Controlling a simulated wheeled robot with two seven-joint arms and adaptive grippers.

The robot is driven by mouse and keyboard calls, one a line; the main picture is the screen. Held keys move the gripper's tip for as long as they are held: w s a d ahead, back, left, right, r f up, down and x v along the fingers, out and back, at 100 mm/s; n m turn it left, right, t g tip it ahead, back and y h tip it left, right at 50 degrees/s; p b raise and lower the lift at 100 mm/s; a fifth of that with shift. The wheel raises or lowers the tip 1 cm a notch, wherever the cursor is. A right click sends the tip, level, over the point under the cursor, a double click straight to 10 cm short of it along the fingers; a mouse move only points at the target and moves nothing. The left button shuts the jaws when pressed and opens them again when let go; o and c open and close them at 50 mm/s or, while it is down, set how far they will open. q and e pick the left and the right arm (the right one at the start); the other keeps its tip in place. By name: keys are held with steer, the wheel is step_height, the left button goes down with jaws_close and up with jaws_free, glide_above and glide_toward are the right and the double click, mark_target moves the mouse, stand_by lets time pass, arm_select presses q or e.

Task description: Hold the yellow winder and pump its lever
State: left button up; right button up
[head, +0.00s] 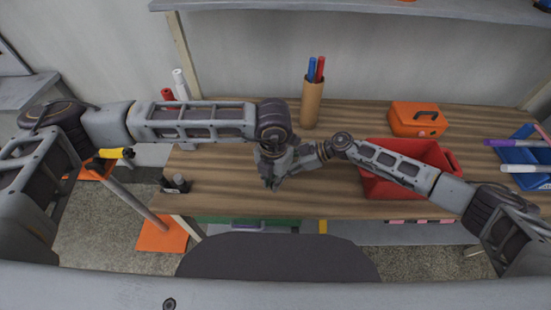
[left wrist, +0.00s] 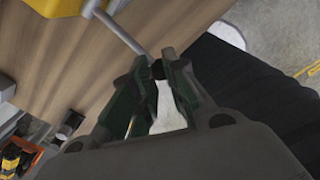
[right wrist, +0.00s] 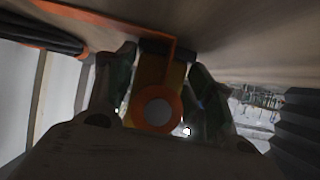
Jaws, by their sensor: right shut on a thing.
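The yellow winder (right wrist: 149,75), with an orange ring and a grey round hub, sits between the fingers of my right gripper (right wrist: 160,72), which is shut on it. In the left wrist view, a yellow body (left wrist: 65,6) shows at the top edge, with a thin grey lever (left wrist: 122,34) running from it to a dark end (left wrist: 157,69). That end is between the fingertips of my left gripper (left wrist: 162,70); whether they grip it is unclear. In the head view, both grippers meet over the table's middle, the left one (head: 276,172) in front, and the winder is hidden.
The wooden table (head: 240,205) carries a red bin (head: 440,155), an orange toolbox (head: 418,118), a brown cup of markers (head: 311,103) and a blue tray (head: 525,152). A dark small object (head: 176,184) lies near the front left edge. The front strip is mostly clear.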

arm_select(q)
steer(key=shift+f, duration=0.35)
steer(key=shift+s+f, duration=0.1)
steer(key=shift+f, duration=0.65)
steer(key=shift+r, duration=0.15)
steer(key=shift+r, duration=2.25)
steer(key=shift+w+r, duration=0.4)
steer(key=shift+r, duration=0.4)
steer(key=shift+w+r, duration=0.4)
steer(key=shift+r, duration=0.4)
